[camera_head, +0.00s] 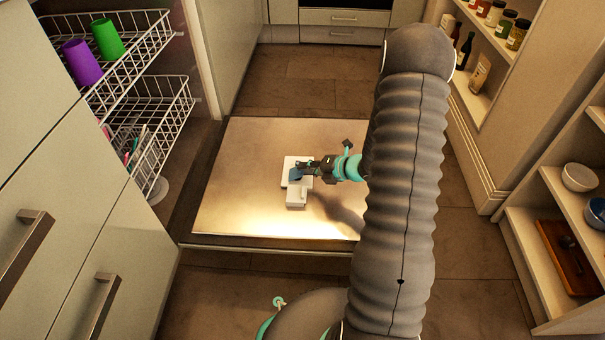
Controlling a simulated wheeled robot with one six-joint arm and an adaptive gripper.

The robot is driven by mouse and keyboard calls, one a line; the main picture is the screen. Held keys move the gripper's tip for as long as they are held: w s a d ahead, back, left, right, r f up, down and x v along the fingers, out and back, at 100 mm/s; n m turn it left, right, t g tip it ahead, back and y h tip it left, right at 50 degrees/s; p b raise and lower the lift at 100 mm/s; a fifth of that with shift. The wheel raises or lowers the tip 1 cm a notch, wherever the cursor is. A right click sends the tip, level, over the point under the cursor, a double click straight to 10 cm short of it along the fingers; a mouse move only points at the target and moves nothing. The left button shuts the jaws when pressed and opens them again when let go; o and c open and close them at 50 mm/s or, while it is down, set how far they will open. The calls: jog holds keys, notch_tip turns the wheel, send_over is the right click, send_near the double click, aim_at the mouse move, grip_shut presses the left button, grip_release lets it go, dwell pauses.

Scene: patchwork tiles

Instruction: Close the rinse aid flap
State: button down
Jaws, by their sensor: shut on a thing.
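The dishwasher door (240,190) lies folded down flat, its metal inner face up. A white dispenser unit (296,198) sits near the middle of it. A small dark blue flap (295,175) stands tilted up over the dispenser; I take it to be the rinse aid flap. My gripper (304,168) comes in from the right, just above the dispenser, and is shut on the blue flap. The fingers are small and dark here, so the exact contact is hard to see. My arm hides the door's right side.
Two pulled-out wire racks stand at the left, the upper rack (143,45) with a purple cup (82,62) and a green cup (108,39). Drawer handles (22,250) stick out at lower left. Open shelves (555,225) with bowls line the right. The tiled floor beyond the door is clear.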

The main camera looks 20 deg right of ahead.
jog(key=shift+s+d+f+t+y, duration=0.1)
jog(key=shift+d+f+t+y, duration=0.25)
jog(key=shift+f+y, duration=0.2)
jog(key=shift+d+f+m+t+y, duration=0.1)
jog(key=shift+f+m+t+y, duration=0.25)
jog(key=shift+m+t+y, duration=0.2)
jog(key=c, duration=1.2)
grip_release()
jog(key=shift+s, duration=0.1)
